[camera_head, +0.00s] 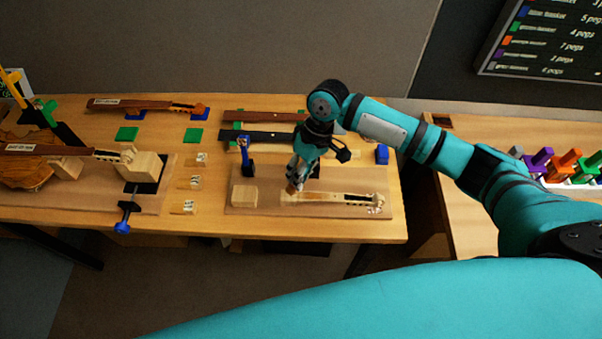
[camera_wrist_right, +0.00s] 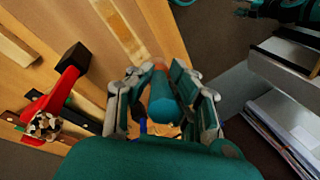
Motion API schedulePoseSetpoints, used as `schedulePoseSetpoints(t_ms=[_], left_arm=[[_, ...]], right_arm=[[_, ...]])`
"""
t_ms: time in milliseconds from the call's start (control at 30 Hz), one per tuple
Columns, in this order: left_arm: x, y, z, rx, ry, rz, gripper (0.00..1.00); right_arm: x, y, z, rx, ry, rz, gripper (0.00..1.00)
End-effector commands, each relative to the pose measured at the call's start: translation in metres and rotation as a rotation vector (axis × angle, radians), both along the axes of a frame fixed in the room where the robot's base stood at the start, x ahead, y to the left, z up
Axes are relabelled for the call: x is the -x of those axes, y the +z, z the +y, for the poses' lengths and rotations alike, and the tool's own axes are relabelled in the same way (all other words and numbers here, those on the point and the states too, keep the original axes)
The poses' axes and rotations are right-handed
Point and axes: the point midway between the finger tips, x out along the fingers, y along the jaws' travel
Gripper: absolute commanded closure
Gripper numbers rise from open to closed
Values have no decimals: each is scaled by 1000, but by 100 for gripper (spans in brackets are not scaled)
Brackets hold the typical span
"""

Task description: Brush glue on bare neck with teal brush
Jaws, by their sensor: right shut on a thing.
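My right gripper (camera_head: 297,176) is over the right part of the bench, pointing down. In the right wrist view its two fingers (camera_wrist_right: 160,72) are closed on the teal brush (camera_wrist_right: 162,103), whose round handle lies between them. In the head view the brush is mostly hidden by the gripper. The bare neck (camera_head: 330,198) is a pale piece of wood lying on a brown board (camera_head: 300,209). The brush end is at or just above the neck's left end; contact cannot be told. The pale neck also shows in the right wrist view (camera_wrist_right: 120,30). My left gripper is not in view.
A pale block (camera_head: 244,196) sits left of the neck. A blue clamp (camera_head: 246,155) stands behind it. Dark and brown fingerboards (camera_head: 265,116) lie at the back. A violin body (camera_head: 30,172) and another clamp (camera_head: 127,214) are at left. Colored pegs (camera_head: 565,160) stand at far right.

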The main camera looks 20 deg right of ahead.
Motion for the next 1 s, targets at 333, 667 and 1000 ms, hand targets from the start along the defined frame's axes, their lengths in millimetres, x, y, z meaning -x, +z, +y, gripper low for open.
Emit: schedulePoseSetpoints(t_ms=[333,667,1000], left_arm=[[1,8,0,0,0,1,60],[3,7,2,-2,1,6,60],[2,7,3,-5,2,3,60]], right_arm=[[-8,25,-2,0,-4,-1,100],[-8,25,-2,0,-5,0,100],[-8,25,-2,0,-5,0,100]])
